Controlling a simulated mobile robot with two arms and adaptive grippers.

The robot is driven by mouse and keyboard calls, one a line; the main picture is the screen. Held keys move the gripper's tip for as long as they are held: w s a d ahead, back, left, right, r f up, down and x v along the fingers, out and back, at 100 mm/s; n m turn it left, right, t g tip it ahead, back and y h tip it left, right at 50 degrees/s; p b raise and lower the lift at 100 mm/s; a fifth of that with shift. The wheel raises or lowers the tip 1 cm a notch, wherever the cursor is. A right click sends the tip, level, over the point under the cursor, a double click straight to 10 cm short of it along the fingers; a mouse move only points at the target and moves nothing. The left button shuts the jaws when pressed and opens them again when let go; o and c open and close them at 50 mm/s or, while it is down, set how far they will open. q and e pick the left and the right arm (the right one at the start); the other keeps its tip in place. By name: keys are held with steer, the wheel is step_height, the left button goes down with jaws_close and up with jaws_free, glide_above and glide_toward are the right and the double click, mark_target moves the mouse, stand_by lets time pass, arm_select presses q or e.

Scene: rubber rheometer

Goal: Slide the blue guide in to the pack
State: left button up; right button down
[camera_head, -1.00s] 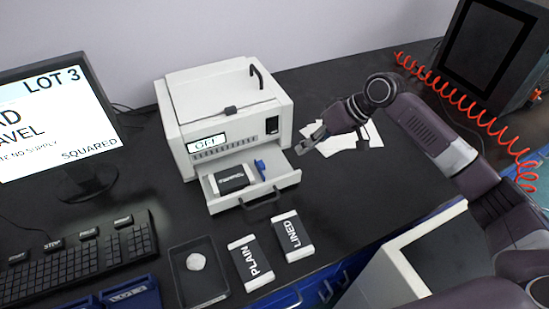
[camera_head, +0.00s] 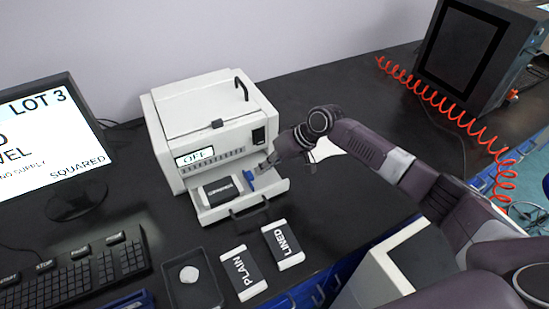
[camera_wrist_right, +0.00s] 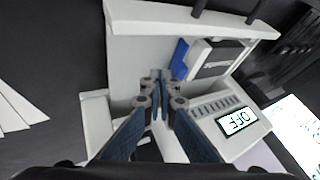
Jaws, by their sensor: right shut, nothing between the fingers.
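The blue guide (camera_head: 249,179) stands in the open drawer (camera_head: 270,192) of the white machine, just right of the dark pack (camera_head: 222,190) with white ends. In the right wrist view the blue guide (camera_wrist_right: 180,58) lies beside the pack (camera_wrist_right: 216,61), with little or no gap visible. My right gripper (camera_head: 266,165) is shut and empty at the drawer's right part, close to the guide. The right wrist view shows its fingertips (camera_wrist_right: 157,76) together just left of the guide; I cannot tell whether they touch it. My left gripper is not in view.
The machine (camera_head: 210,125) reads OFF. The PLAIN pack (camera_head: 242,273) and LINED pack (camera_head: 283,245) lie in front of the drawer, next to a dark tray (camera_head: 192,292) with a white lump. Bare table is right of the drawer.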

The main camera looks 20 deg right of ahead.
mark_target(249, 176)
steer(key=shift+a, duration=0.35)
steer(key=a+p, duration=0.2)
steer(key=a, duration=0.1)
steer(key=shift+s+a+r, duration=0.15)
steer(key=shift+s+a, duration=0.1)
steer(key=shift+s, duration=0.15)
steer(key=shift+a, duration=0.2)
steer(key=shift+d, duration=0.1)
